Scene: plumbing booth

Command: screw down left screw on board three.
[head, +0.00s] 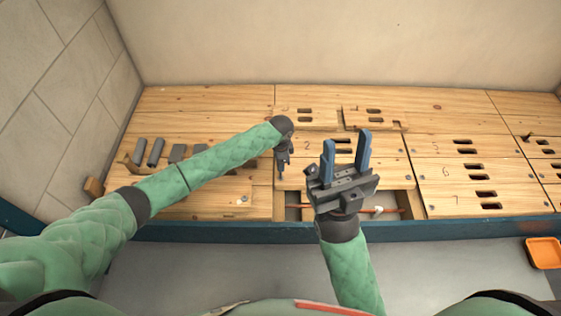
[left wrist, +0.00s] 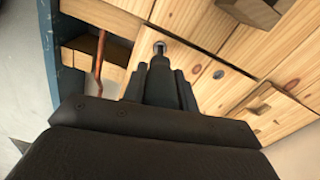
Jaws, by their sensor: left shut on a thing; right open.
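My left gripper (head: 283,160) points down at the left edge of the middle boards. In the left wrist view its dark jaws (left wrist: 160,75) are shut on a dark, narrow piece that I cannot clearly identify. Its tip is at a round screw or screw hole (left wrist: 159,47) near a board corner; whether they touch is unclear. The wooden board (head: 394,181) beside the open bay lies below the board marked 2; its own number is hidden or unreadable. A screw (head: 406,180) shows at its right end. My right gripper (head: 346,138) is open and empty, blue fingers upward, covering part of this board.
An open bay (head: 300,212) with a copper pipe (head: 392,210) lies in front of the board; the pipe also shows in the left wrist view (left wrist: 98,62). Grey pieces (head: 155,152) stand at left. Slotted boards (head: 470,177) lie at right. An orange tray (head: 544,252) is at far right.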

